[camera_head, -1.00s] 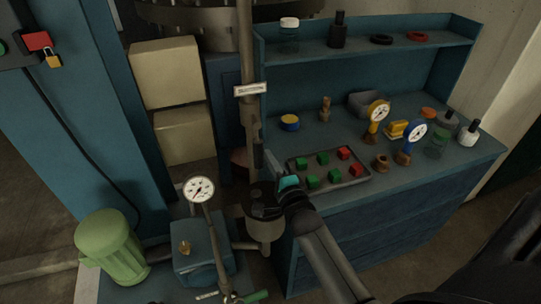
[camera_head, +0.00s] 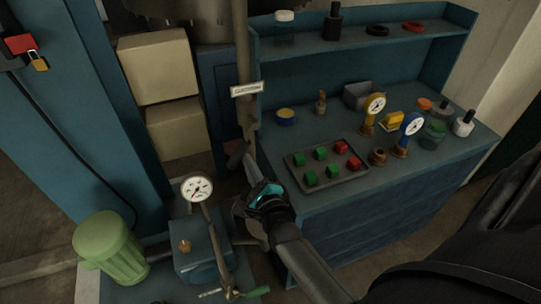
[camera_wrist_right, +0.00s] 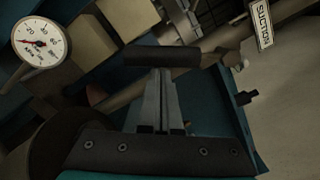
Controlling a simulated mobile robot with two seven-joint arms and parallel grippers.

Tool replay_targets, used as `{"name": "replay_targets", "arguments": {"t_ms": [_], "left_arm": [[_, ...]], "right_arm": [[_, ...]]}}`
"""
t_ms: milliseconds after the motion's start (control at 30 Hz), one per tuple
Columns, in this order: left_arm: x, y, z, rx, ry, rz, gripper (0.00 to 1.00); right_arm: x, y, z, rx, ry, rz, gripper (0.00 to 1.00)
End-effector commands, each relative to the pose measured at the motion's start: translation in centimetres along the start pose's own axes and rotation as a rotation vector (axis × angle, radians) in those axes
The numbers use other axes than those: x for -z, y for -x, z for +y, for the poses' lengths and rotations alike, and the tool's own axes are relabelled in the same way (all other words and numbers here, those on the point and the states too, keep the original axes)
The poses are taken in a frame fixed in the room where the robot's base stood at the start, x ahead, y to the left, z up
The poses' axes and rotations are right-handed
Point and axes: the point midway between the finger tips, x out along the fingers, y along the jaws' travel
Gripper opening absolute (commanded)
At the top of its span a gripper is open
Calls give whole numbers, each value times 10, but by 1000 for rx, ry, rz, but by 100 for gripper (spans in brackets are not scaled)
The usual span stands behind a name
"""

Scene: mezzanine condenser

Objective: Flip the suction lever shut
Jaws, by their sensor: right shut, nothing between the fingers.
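The suction pipe (camera_head: 244,60) stands upright left of the bench, with a white suction label (camera_head: 246,89); the label also shows in the right wrist view (camera_wrist_right: 262,24). The lever's dark grip (camera_head: 237,155) sits on the pipe below the label, tilted to the left in the head view. In the right wrist view the grip (camera_wrist_right: 162,57) lies crosswise just beyond my fingertips. My right gripper (camera_head: 248,160) is shut and empty, its tips at the grip; I cannot tell whether they touch. The lever's pivot is partly hidden. My left gripper is out of view.
A pressure gauge (camera_head: 197,187) stands left of my right gripper, above a blue box (camera_head: 196,262). A tray (camera_head: 352,183) of red and green blocks lies on the blue bench (camera_head: 330,213) to the right.

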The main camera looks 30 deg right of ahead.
Motion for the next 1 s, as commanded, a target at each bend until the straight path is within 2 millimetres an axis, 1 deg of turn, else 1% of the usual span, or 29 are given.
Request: {"name": "replay_targets", "arguments": {"t_ms": [33, 233, 600, 900, 1000], "left_arm": [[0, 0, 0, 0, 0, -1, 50], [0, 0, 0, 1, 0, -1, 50], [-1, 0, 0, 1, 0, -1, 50], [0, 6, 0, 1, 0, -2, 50], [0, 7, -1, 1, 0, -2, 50]], "right_arm": [[-7, 0, 2, 3, -49, -5, 0], [-25, -2, 4, 13, -240, -5, 0], [-58, -3, -1, 31, -589, -6, 0], [-76, -4, -11, 41, -816, -6, 0], [-79, -4, -15, 44, -849, -6, 0]]}}
